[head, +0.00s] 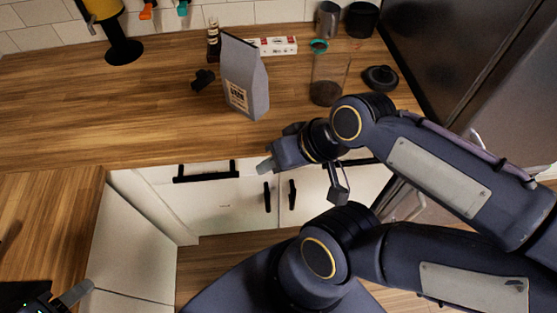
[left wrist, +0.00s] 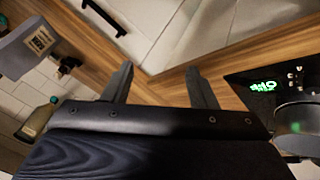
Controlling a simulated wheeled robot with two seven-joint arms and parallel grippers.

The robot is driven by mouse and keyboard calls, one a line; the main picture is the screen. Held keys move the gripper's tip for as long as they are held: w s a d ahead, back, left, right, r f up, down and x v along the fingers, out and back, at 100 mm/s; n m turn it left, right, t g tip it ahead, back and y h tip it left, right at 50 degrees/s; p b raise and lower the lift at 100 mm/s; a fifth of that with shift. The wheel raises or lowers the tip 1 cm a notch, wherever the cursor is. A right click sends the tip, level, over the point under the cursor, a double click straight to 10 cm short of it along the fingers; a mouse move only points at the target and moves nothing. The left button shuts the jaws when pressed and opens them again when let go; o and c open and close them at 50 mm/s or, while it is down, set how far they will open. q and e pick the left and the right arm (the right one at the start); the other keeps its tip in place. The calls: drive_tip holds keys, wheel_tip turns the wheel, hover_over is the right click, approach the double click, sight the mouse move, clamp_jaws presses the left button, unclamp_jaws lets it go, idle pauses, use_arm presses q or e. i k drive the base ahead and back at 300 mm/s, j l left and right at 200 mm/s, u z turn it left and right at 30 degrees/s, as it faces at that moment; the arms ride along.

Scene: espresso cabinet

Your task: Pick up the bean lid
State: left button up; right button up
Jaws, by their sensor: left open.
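The bean lid, a dark round lid with a knob (head: 380,77), lies on the wooden counter at the back right, just right of a clear jar with dark beans in its bottom (head: 329,78). My left gripper (left wrist: 160,85) is open and empty in the left wrist view, over the counter edge near a dark appliance. Only one of its fingers (head: 75,294) shows in the head view, at the bottom left, far from the lid. My right gripper (head: 302,180) has its fingers apart and empty, in front of the counter's front edge, below the jar and lid.
A grey coffee bag (head: 245,80) stands mid-counter beside a small black object (head: 203,79). A white box (head: 277,46), a metal cup (head: 327,20) and a black cup (head: 361,19) stand at the back. A dark fridge-like cabinet (head: 450,45) borders the right. The left counter is mostly clear.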

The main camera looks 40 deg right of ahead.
sight(371, 78)
drive_tip(key=z, duration=1.75)
